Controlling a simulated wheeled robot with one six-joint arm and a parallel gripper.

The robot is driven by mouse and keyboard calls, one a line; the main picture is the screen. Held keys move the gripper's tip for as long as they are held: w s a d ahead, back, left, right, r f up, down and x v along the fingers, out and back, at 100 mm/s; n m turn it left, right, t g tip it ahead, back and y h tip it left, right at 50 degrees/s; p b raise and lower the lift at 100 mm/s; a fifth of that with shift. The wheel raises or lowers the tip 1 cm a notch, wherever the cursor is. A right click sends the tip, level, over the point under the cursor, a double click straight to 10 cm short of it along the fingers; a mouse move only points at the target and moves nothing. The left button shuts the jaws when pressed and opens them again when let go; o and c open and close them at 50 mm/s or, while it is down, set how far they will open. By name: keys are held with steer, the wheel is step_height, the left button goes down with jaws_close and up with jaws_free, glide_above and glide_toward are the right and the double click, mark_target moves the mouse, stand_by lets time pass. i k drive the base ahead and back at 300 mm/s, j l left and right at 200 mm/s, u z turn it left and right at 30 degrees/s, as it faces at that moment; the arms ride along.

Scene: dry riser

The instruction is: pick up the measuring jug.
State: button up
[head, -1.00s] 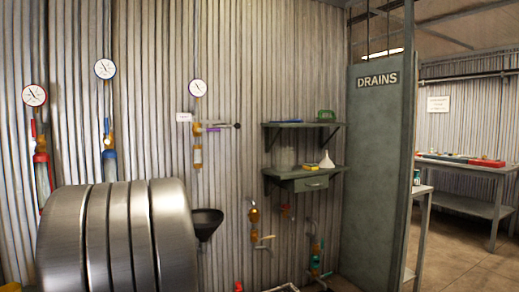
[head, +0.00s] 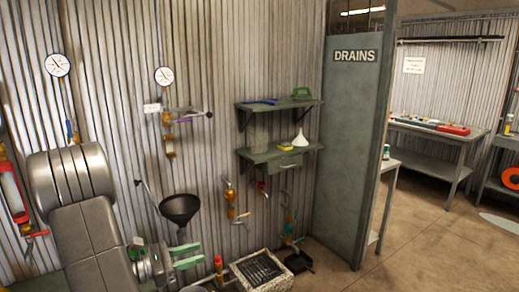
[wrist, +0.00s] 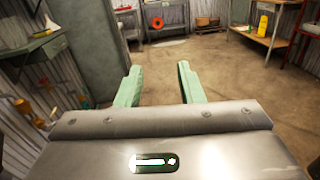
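My gripper (head: 199,256) is low and left of the shelf, well apart from the jug. In the wrist view its two green fingers (wrist: 159,85) are spread with nothing between them. The jug cannot be made out in the wrist view.
A yellow sponge-like block (head: 285,147) and a white funnel (head: 300,138) share the lower shelf. The DRAINS panel (head: 350,150) bounds the right side; open floor (head: 430,235) lies beyond.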

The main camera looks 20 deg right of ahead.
mark_target(258, 135)
steer(key=i+l, duration=2.15)
steer(key=i, duration=0.15)
